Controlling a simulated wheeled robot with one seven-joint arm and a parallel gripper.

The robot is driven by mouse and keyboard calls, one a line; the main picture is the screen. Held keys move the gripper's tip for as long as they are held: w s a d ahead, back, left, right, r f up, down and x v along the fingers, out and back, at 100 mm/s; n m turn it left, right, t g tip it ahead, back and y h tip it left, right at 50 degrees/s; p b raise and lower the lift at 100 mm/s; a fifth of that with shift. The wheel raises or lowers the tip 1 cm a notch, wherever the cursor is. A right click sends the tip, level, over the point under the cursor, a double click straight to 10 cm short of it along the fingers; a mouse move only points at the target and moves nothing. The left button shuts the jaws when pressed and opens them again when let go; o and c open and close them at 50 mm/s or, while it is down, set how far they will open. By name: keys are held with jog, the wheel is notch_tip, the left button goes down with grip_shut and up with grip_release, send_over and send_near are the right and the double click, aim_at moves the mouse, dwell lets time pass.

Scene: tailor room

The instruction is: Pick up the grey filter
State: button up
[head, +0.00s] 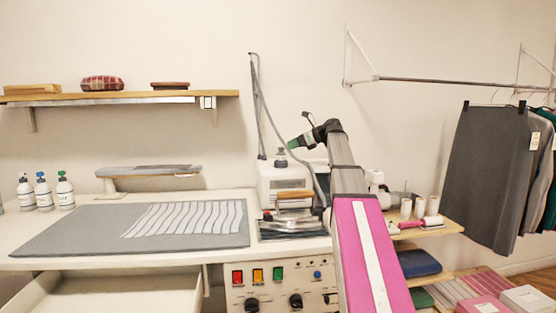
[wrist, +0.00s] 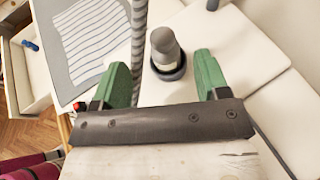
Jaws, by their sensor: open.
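The grey filter (head: 281,158) stands upright on top of the white boiler unit (head: 268,180) of the ironing station. In the wrist view the grey filter (wrist: 164,45) has a rounded top and a dark round base, and it shows beyond and between my green fingers. My gripper (head: 301,132) is open, above and slightly right of the filter in the head view. In the wrist view no finger visibly touches it. Nothing is held.
A grey hose (wrist: 138,50) rises close beside the filter. An iron (head: 294,203) rests in front of the boiler. The grey ironing pad (head: 80,232) with striped cloth lies left. A wooden shelf (head: 140,97) hangs above left, a clothes rail (head: 450,81) right.

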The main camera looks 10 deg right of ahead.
aim_at(281, 156)
jog(key=x, duration=0.8)
jog(key=shift+w+a+f, duration=0.2)
jog(key=shift+w+f, duration=0.05)
jog(key=c, duration=1)
